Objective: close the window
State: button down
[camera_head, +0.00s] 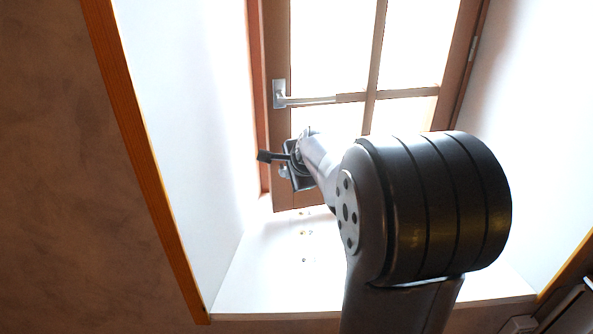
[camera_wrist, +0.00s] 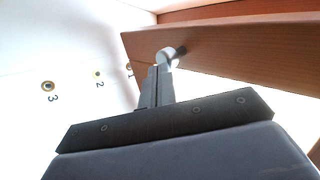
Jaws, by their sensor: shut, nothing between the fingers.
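The window (camera_head: 280,160) has a brown wooden sash with several bright panes and hinges on its right side. It stands ajar, its lower left corner out over the white sill. A lever handle (camera_head: 280,95) is on its left stile. In the wrist view, the sash (camera_wrist: 225,48) runs at an angle to the fixed frame (camera_wrist: 230,14). A small pale round knob (camera_wrist: 167,54) is on the sash's lower part. My gripper (camera_wrist: 160,70) is shut and empty, its fingertips right at the knob; whether they touch it is unclear. My arm hides the sash's lower right.
The white sill (camera_head: 275,270) carries a row of holes, marked 1, 2 and 3 in the wrist view (camera_wrist: 48,86). White reveal walls (camera_head: 190,130) flank the window on both sides. Wooden trim (camera_head: 150,170) edges the left reveal. The sill's left part is clear.

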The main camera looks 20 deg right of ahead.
aim_at(280, 149)
jog(key=w+p, duration=0.1)
jog(key=w, duration=0.2)
jog(key=w+d+p, duration=0.1)
jog(key=w+p, duration=0.1)
jog(key=w, duration=0.2)
jog(key=w+p, duration=0.1)
jog(key=w, duration=0.3)
jog(key=shift+w+d, duration=0.2)
jog(key=shift+d, duration=0.15)
jog(key=shift+w+d+r+p, duration=0.1)
jog(key=shift+w+r+p, duration=0.1)
jog(key=shift+r+p, duration=0.15)
